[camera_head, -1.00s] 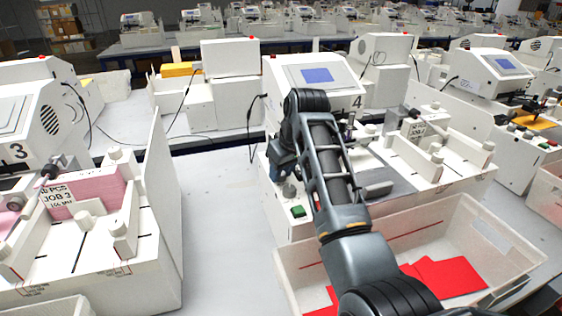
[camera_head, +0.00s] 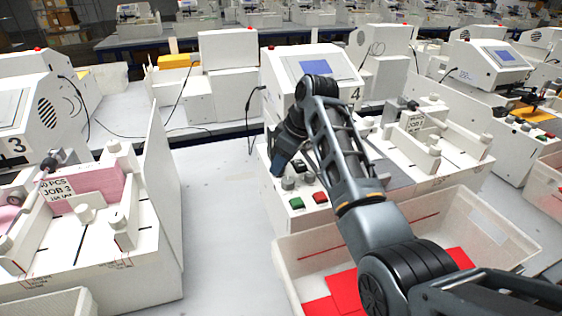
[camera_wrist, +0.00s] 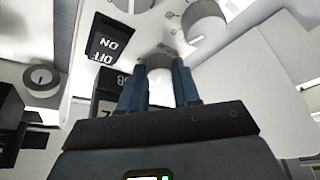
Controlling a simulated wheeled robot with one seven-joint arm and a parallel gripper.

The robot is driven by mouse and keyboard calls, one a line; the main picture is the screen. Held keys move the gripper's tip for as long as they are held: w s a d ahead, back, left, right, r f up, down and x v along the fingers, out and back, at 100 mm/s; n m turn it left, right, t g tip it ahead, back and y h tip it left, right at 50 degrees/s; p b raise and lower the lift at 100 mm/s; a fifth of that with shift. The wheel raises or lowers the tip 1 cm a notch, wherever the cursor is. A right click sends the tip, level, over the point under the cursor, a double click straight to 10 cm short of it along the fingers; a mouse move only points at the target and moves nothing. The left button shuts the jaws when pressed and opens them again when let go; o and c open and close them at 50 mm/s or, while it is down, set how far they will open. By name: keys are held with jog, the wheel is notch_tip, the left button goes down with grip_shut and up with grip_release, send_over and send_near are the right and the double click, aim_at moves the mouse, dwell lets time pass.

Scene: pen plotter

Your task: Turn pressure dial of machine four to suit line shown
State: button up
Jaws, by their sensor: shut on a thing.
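Machine four (camera_head: 306,68) stands in the middle of the head view, with a blue screen and the number 4 on its side. My gripper (camera_head: 277,168) reaches down to its front control panel. In the wrist view its two blue fingers (camera_wrist: 159,88) are shut on a pale round knob (camera_wrist: 158,64). The fingers hide much of this knob, and I cannot read a label or pointer line on it. Another round knob (camera_wrist: 205,24) is beyond it, near small panel marks. A black ON/OFF plate (camera_wrist: 108,40) is to the left.
A green button (camera_head: 296,203) and a red button (camera_head: 320,197) sit on the panel front. A white bin (camera_head: 300,258) with red sheets stands below. Machine three (camera_head: 30,115) is at the left, with a JOB 3 card (camera_head: 57,190). Bare grey table lies between them.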

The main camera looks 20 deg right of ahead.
jog(key=o, duration=1.1)
jog(key=shift+c, duration=0.2)
jog(key=shift+r, duration=0.1)
jog(key=b+v, duration=0.1)
jog(key=v, duration=0.6)
jog(key=shift+r, duration=0.3)
jog(key=shift+s+d, duration=0.1)
